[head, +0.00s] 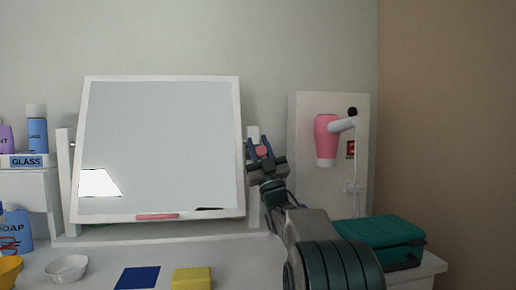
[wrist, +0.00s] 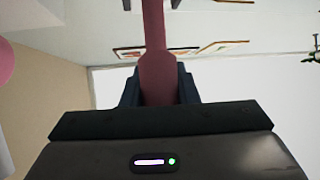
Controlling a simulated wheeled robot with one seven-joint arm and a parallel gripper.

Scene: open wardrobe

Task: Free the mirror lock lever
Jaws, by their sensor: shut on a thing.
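The mirror (head: 160,150) stands tilted in a white frame between two white posts, with a pink-red grip (head: 157,216) on its lower edge. My gripper (head: 262,151) is at the right post, beside the mirror's right edge. It is shut on the red lock lever (head: 261,151). In the wrist view the dark red lever (wrist: 156,75) runs up from between the two dark fingers. The lever's end close to my palm is hidden, and its pivot is not clear in either view.
A pink hair dryer (head: 326,140) hangs on a white panel right of my arm. A teal case (head: 378,241) lies at the right. A yellow block (head: 192,279), blue square (head: 138,277) and white bowl (head: 67,268) are on the counter. Bottles stand at the left.

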